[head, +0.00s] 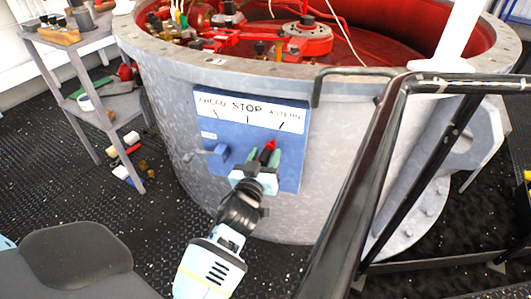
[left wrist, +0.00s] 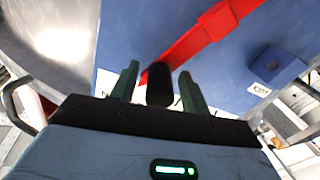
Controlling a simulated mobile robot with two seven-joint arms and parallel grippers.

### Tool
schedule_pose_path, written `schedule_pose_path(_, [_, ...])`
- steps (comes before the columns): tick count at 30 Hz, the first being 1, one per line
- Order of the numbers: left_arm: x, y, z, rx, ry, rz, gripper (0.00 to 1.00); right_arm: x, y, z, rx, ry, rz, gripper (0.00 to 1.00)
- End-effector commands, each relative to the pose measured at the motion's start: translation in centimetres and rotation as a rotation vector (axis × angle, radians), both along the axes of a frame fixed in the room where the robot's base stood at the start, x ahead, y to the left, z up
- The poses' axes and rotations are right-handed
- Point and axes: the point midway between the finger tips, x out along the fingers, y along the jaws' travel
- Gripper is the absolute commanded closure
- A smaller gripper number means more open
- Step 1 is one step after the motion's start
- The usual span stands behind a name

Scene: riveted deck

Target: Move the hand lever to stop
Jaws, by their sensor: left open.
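The hand lever (head: 270,146) is red with a black grip, on a blue panel (head: 207,168) on the side of a grey drum. A white label (head: 250,109) above it reads AHEAD, STOP and ASTERN. In the head view the lever shows below and right of the STOP mark, towards ASTERN. My left gripper (head: 263,160) is open at the lever, its green fingers pointing at the panel. In the left wrist view the black grip (left wrist: 160,86) lies between the fingers of my left gripper (left wrist: 158,86); contact cannot be told. The red arm (left wrist: 208,30) runs up right. My right gripper is out of view.
A dark rail (head: 362,190) crosses the right side in front of the drum (head: 165,110). A small blue block (head: 219,153) sticks out of the panel left of the lever. A grey shelf stand (head: 100,35) with tools stands at the left. Open deck (head: 130,210) lies front left.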

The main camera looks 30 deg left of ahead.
Motion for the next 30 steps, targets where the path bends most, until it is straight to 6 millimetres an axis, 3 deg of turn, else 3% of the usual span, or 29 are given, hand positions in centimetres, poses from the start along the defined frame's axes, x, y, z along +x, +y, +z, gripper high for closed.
schedule_pose_path(6, [0.0,0.0,0.0,0.0,0.0,0.0,0.54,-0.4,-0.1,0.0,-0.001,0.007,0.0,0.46])
schedule_pose_path(17, [0.0,0.1,0.0,0.0,0.0,0.001,1.0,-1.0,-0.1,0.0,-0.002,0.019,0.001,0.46])
schedule_pose_path(23, [-0.2,0.6,0.4,-0.033,-0.007,0.003,1.0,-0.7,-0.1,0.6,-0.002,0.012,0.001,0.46])
schedule_pose_path(30, [-1.0,3.6,1.5,-0.208,-0.06,0.004,1.0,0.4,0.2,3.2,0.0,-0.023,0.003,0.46])
